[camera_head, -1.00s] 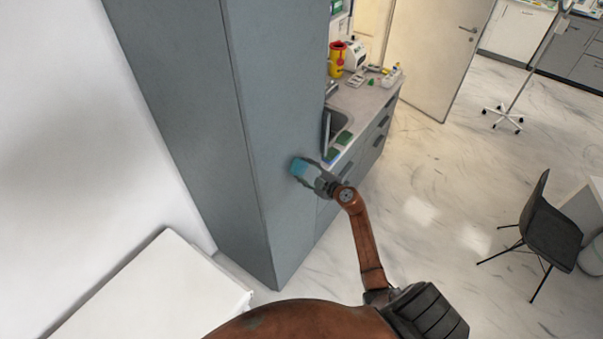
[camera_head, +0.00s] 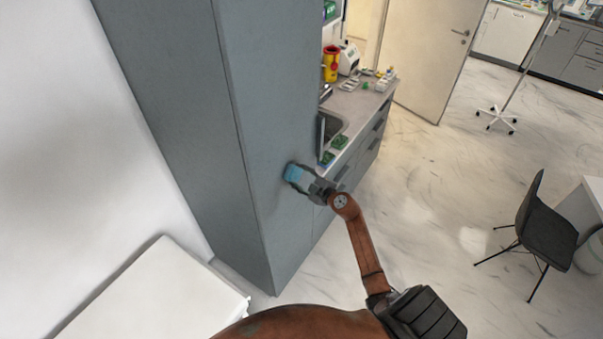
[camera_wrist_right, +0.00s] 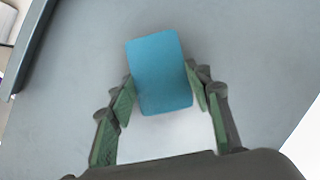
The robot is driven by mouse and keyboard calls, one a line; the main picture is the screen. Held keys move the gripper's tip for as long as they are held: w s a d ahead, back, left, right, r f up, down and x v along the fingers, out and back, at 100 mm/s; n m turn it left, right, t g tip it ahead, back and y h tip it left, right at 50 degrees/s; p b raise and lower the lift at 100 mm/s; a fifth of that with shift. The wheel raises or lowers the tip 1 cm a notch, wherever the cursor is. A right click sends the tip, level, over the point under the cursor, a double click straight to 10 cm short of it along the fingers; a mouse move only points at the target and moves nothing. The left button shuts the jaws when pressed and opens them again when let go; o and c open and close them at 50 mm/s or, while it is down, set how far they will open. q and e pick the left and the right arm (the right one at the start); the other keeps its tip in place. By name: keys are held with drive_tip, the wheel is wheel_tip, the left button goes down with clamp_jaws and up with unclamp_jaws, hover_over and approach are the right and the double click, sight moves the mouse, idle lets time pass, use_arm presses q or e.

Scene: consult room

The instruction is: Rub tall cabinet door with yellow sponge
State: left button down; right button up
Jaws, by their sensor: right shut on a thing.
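The tall cabinet (camera_head: 275,110) is grey-blue, and its door face fills the middle of the head view. My right gripper (camera_head: 299,176) is shut on a small block-like sponge (camera_head: 293,172), which looks blue, not yellow. The sponge is at the door face, near its right edge. In the right wrist view the blue sponge (camera_wrist_right: 160,72) sits between the two green-padded fingers, with the cabinet surface (camera_wrist_right: 70,75) behind it. It looks to be against the door, but contact cannot be told for certain. My left gripper is not in view.
A counter (camera_head: 362,103) with a sink, green items, a yellow-red container (camera_head: 331,63) and other small things adjoins the cabinet on the right. A white surface (camera_head: 160,300) stands at lower left. A dark chair (camera_head: 540,235) stands at right. The floor (camera_head: 430,200) between is clear.

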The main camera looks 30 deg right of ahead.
drive_tip(key=shift+s+a+f, duration=0.1)
drive_tip(key=shift+s+a, duration=0.2)
drive_tip(key=shift+a, duration=0.45)
drive_tip(key=shift+s+a, duration=0.4)
drive_tip(key=shift+a, duration=0.6)
drive_tip(key=shift+s+a, duration=0.4)
drive_tip(key=shift+a, duration=0.6)
drive_tip(key=shift+s+a, duration=0.4)
drive_tip(key=shift+a, duration=0.6)
drive_tip(key=s+d, duration=0.2)
drive_tip(key=s, duration=0.3)
drive_tip(key=shift+s+d, duration=0.25)
drive_tip(key=s, duration=0.1)
drive_tip(key=s+d, duration=0.1)
drive_tip(key=shift+s, duration=0.35)
